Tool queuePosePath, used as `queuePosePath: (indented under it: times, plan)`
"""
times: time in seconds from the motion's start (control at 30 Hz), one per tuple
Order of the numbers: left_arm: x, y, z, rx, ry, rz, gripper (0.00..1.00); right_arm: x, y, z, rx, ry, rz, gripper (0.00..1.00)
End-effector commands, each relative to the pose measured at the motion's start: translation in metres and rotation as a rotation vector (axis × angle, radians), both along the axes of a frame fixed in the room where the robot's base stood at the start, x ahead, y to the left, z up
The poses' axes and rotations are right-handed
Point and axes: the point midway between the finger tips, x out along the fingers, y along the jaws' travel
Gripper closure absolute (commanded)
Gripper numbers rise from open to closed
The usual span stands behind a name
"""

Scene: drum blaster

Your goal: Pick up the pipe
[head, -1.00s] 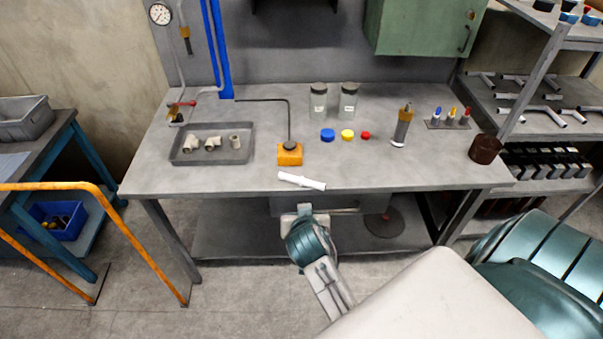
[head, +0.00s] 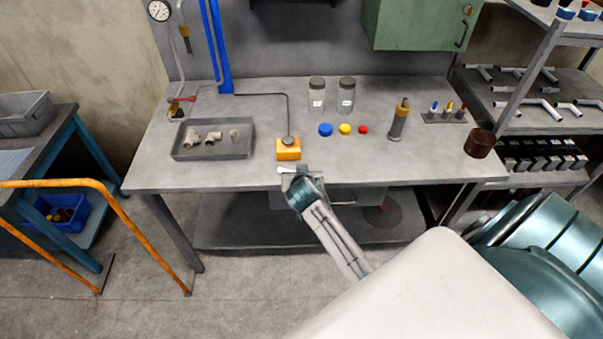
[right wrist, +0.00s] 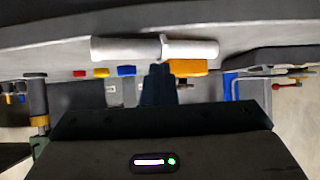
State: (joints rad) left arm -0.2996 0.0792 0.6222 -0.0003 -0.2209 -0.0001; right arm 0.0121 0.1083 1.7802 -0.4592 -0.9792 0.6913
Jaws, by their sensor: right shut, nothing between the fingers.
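The white pipe (right wrist: 120,48) lies across the right wrist view, with a collar near its middle. In the head view only its left end (head: 284,169) shows at the front edge of the workbench, and my right arm hides the rest. My right gripper (head: 297,176) is at that front edge. In the right wrist view its dark fingers (right wrist: 158,72) are together and empty, pointing at the middle of the pipe. I cannot tell whether they touch it. My left gripper is in neither view.
The workbench (head: 350,168) holds an orange block (head: 288,150) with a thin rod just behind the pipe. A grey tray (head: 213,155) with fittings is at left. Blue (head: 325,130), yellow (head: 345,129) and red caps (head: 363,129) stand behind.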

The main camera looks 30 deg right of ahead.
Motion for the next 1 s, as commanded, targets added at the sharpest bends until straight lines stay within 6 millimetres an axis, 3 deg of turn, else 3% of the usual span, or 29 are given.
queuePosePath:
  times: [0.33,0.47,0.57,0.87,1.0]
  plan:
    - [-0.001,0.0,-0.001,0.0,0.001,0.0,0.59,-0.004,0.002,-0.007,0.004,0.013,-0.001,1.0]
    - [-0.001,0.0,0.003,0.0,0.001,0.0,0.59,-0.016,0.009,-0.008,0.005,0.017,-0.001,1.0]
    - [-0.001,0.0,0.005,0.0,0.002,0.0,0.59,-0.025,0.014,-0.007,0.005,0.015,-0.001,1.0]
    - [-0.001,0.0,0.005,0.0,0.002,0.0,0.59,-0.024,0.014,-0.004,0.002,0.008,-0.001,1.0]
    - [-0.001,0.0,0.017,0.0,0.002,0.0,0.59,-0.024,0.014,0.008,0.001,0.007,-0.001,1.0]
